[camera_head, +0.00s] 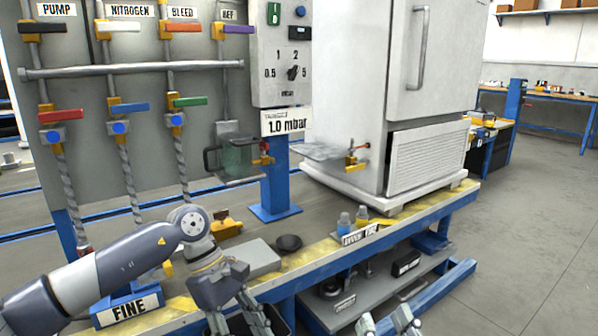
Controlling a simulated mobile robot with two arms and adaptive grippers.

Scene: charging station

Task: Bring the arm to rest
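My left arm (120,265) comes in from the left, bent at a grey elbow-like joint above the bench's front edge. My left gripper (236,318) points down at the bottom edge, with its fingers apart and nothing seen between them; its tips are cut off. My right gripper (387,323) shows only as light fingertips at the bottom edge, in front of the lower shelf. The rest of my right arm is out of view.
The floor (530,235) at right is clear.

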